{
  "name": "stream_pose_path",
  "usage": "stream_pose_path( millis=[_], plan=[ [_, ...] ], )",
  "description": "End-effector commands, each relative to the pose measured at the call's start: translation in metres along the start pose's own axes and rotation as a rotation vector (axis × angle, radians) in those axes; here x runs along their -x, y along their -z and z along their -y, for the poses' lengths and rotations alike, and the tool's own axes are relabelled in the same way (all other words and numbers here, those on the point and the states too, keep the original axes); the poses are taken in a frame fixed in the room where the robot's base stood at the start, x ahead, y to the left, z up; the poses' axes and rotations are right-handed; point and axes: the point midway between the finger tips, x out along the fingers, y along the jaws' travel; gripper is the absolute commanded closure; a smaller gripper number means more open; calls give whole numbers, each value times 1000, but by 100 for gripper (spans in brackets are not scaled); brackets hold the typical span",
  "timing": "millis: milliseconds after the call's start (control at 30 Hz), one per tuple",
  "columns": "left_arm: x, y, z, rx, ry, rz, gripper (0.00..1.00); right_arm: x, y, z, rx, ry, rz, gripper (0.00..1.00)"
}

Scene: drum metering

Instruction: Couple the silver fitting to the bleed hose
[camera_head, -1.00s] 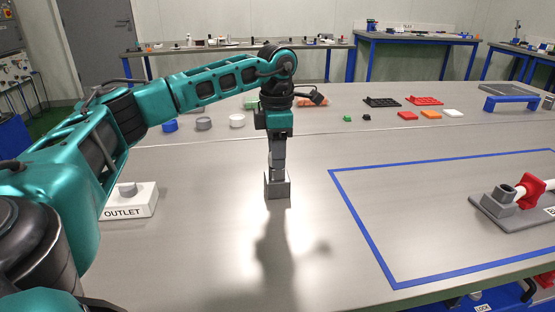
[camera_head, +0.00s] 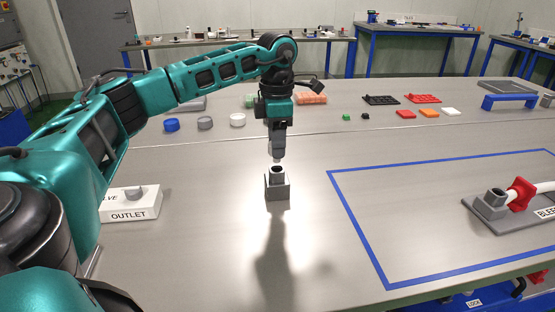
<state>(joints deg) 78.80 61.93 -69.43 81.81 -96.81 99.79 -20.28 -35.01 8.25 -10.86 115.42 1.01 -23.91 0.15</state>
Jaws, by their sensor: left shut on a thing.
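My left gripper (camera_head: 277,151) points straight down over the grey holder block (camera_head: 277,188) in the middle of the table. It is shut on the silver fitting (camera_head: 276,159), which is mostly hidden by the fingers; only a small tip shows beneath them. The block has a round dark opening on top, just below that tip. My right gripper does not show.
A white OUTLET valve box (camera_head: 133,213) stands at the left, near my arm. A blue outline (camera_head: 361,232) marks the right table area, mostly bare inside. Blue, grey and white caps (camera_head: 205,123) and coloured pieces (camera_head: 407,115) lie farther back.

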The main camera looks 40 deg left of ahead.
Motion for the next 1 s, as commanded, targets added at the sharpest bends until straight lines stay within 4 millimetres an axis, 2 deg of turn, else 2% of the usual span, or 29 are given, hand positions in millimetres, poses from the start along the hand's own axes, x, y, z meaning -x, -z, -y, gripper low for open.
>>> stream_pose_path(
  millis=[400,767,1000],
  plan=[
    [19,0,0,0,-1,2,100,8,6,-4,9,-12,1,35],
    [19,0,0,0,-1,2,100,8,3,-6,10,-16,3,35],
    [29,0,0,0,-1,3,100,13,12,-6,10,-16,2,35]
  ],
)
